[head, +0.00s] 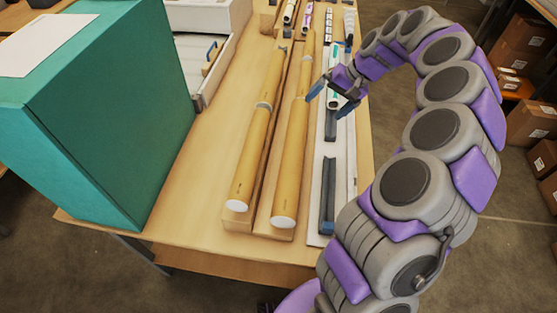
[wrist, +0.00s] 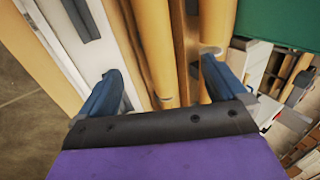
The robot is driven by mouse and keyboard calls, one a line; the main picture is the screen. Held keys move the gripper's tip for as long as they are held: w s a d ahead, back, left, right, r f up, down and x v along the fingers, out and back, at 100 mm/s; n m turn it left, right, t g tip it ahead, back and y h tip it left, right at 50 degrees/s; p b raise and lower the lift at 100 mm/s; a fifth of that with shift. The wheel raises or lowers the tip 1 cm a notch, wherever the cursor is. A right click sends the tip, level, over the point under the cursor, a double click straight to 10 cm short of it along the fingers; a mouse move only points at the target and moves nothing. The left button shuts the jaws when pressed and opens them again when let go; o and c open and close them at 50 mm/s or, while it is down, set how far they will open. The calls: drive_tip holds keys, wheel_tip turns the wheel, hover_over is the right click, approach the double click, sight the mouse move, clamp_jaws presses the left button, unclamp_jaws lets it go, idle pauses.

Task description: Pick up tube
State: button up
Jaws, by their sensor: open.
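Two long tan cardboard tubes with white end caps lie side by side on the wooden table. The left tube (head: 251,157) and the right tube (head: 290,155) each lie beside a wooden strip. My gripper (head: 330,98) is open, over the table just right of the right tube's far part. In the wrist view, my gripper (wrist: 160,85) has its blue fingers spread, with the right tube (wrist: 156,45) between them in the picture. The left tube (wrist: 215,30) shows near the right finger. I cannot tell whether the fingers touch either tube.
A large teal box (head: 110,110) stands at the table's left. A white panel with dark bars (head: 327,185) lies right of the tubes. Several small items, such as a purple marker (head: 306,18), sit at the far end. Cardboard boxes (head: 525,45) stand beyond the table at right.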

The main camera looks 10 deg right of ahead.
drive_tip(key=b, duration=0.1)
approach(304, 133)
drive_tip(key=a+f, duration=0.1)
drive_tip(key=a+f+b, duration=0.1)
drive_tip(key=a+f, duration=0.1)
drive_tip(key=w+a+f, duration=0.1)
drive_tip(key=a+f, duration=0.1)
drive_tip(key=shift+a+f, duration=0.1)
drive_tip(key=shift+f, duration=0.1)
drive_tip(key=f, duration=0.1)
drive_tip(key=f+b, duration=0.2)
drive_tip(key=shift+w+d+f, duration=0.25)
drive_tip(key=shift+d, duration=0.1)
drive_tip(key=shift+a+f, duration=0.15)
drive_tip(key=shift+f, duration=0.15)
drive_tip(key=shift+a, duration=1.15)
drive_tip(key=shift+c, duration=0.2)
drive_tip(key=shift+a, duration=0.1)
drive_tip(key=shift+c, duration=1.6)
drive_tip(key=shift+d, duration=0.9)
drive_tip(key=c, duration=0.4)
drive_tip(key=shift+a, duration=0.45)
drive_tip(key=c, duration=0.5)
